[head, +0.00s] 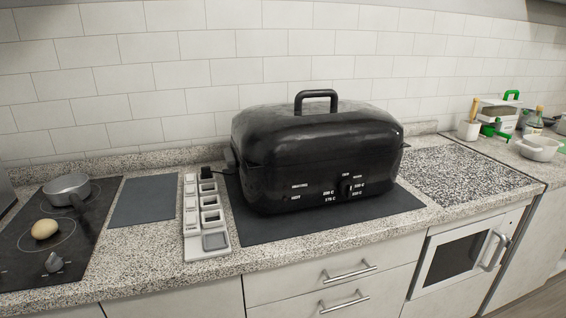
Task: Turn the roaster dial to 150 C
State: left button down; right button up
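A large black roaster (318,150) with a lid and a loop handle on top stands on a dark mat on the granite counter. Its dial (346,188) is a small dark knob on the lower front, right of centre. White temperature labels sit around it. They are too small to read surely, and I cannot tell which one the dial points to. Neither of my grippers shows in the head view.
A cooktop (88,250) at far left carries a grey pot (66,189) and a potato-like object (45,229). Drawers (290,288) and an oven (460,255) are below.

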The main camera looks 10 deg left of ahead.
aim_at(345, 187)
jog(key=i+l+u, duration=0.1)
jog(key=u, duration=0.35)
jog(key=l+u, duration=0.4)
jog(key=i+l+u, duration=0.2)
jog(key=l, duration=0.15)
jog(key=l+u, duration=0.35)
jog(key=l, duration=1.85)
jog(key=k+u, duration=0.05)
